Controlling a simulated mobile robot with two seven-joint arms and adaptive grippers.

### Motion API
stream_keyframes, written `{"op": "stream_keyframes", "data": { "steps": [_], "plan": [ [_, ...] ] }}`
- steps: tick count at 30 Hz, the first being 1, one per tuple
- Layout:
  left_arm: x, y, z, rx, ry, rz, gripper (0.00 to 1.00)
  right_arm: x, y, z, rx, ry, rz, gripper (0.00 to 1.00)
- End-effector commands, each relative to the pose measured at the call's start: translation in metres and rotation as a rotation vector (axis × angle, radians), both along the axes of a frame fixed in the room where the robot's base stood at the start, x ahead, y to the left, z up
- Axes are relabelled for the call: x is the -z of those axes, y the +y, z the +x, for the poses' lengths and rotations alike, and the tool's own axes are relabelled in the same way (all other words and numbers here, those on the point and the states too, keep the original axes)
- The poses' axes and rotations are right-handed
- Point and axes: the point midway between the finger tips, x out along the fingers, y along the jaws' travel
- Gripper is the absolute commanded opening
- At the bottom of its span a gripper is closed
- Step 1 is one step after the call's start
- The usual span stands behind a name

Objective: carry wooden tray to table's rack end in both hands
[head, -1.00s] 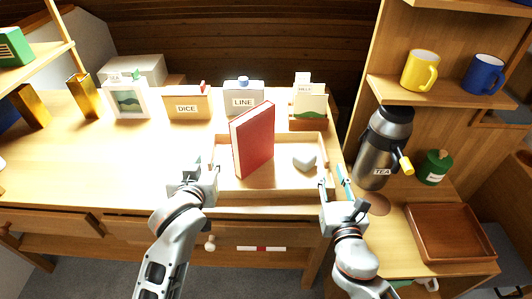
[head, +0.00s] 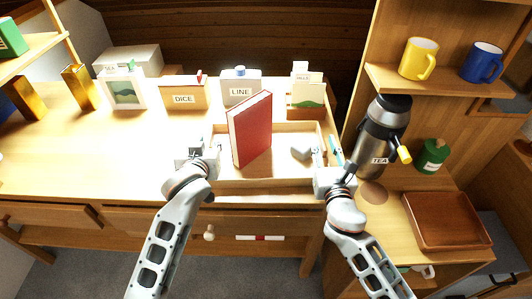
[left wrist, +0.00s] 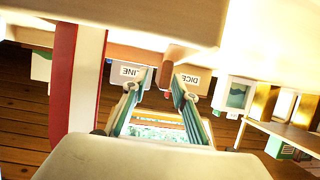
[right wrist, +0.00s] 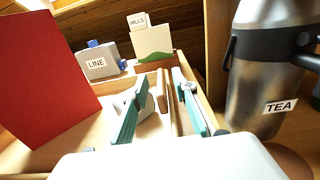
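The wooden tray (head: 265,183) lies on the table, with a red book (head: 250,130) standing in it and a grey heart-shaped object (head: 300,152) at its right. My left gripper (head: 203,145) is at the tray's left side; in the left wrist view its fingers (left wrist: 160,100) are apart, with a brown wooden piece showing between their tips. My right gripper (head: 327,148) is at the tray's right side; in the right wrist view its fingers (right wrist: 155,90) are apart on either side of a wooden edge. Whether either finger touches the tray is unclear.
Behind the tray stand the DICE box (head: 184,95), the LINE box (head: 240,88) and the HILLS card (head: 301,72). A steel TEA flask (head: 378,140) stands close beyond the right gripper. The table top (head: 60,155) left of the tray is clear.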

Motion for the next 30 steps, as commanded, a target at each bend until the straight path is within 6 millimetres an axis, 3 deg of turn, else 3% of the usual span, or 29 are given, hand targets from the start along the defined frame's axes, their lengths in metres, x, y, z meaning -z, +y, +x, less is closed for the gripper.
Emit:
{"op": "stream_keyframes", "data": {
  "steps": [12,15,16,30],
  "plan": [
    [0.0025,0.0004,0.0066,0.000,-0.001,-0.001,0.28,0.0001,0.0002,0.0070,0.001,0.000,0.000,0.28],
    [0.0025,0.0004,0.0065,0.000,-0.001,-0.001,0.02,0.0001,0.0002,0.0070,0.001,0.000,0.001,0.02],
    [0.0025,0.0004,0.0065,0.000,-0.001,-0.001,0.00,0.0001,0.0002,0.0069,0.001,0.001,0.001,0.00],
    [-0.0033,0.0001,0.0073,0.000,-0.008,-0.002,0.00,-0.0057,0.0004,0.0076,0.000,-0.006,0.001,0.00]
  ]
}}
